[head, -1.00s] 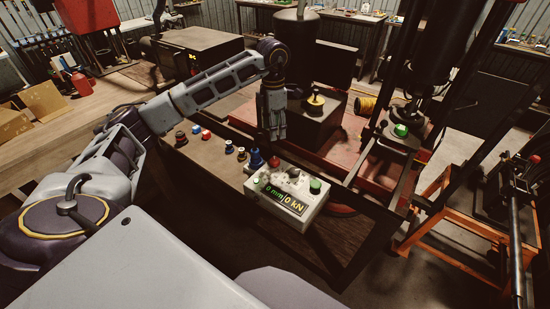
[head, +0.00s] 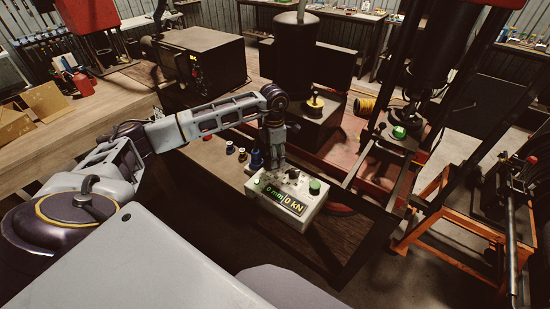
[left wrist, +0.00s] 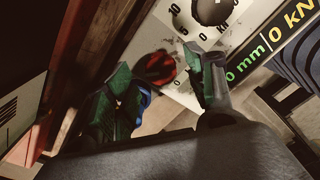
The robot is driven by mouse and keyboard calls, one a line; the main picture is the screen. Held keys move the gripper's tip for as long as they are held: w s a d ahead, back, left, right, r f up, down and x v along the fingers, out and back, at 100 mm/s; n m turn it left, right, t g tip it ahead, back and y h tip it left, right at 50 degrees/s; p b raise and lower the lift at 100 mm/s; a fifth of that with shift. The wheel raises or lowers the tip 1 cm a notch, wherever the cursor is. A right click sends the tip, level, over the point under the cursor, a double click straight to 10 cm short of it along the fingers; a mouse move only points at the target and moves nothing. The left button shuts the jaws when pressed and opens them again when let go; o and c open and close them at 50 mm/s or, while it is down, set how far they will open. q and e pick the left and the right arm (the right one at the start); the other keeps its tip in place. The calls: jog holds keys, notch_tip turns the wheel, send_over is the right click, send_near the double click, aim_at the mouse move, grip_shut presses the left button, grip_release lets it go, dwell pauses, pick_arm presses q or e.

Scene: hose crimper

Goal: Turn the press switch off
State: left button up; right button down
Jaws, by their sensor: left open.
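The press control box (head: 263,200) is pale, with a lit display (head: 284,198) reading 0 mm and 0 kN. A green button (head: 314,187) sits at its right end. In the left wrist view, a round red switch (left wrist: 158,68) with a dark shape across it is on the box's panel, beside a numbered dial (left wrist: 212,10). My left gripper (head: 278,163) points down over the box's far left corner. Its open fingers (left wrist: 163,88) are on either side of the red switch in the wrist view; contact cannot be told. The gripper hides the switch in the head view. My right gripper is not in view.
Blue fittings (head: 256,159) and other small coloured ones stand on the bench just left of the box. A dark machine with a yellow-topped part (head: 315,103) is behind. The press frame with a green piece (head: 399,132) stands to the right.

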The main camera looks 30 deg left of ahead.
pick_arm(q)
jog(key=shift+f, duration=1)
jog(key=c, duration=1.1)
jog(key=shift+o, duration=0.2)
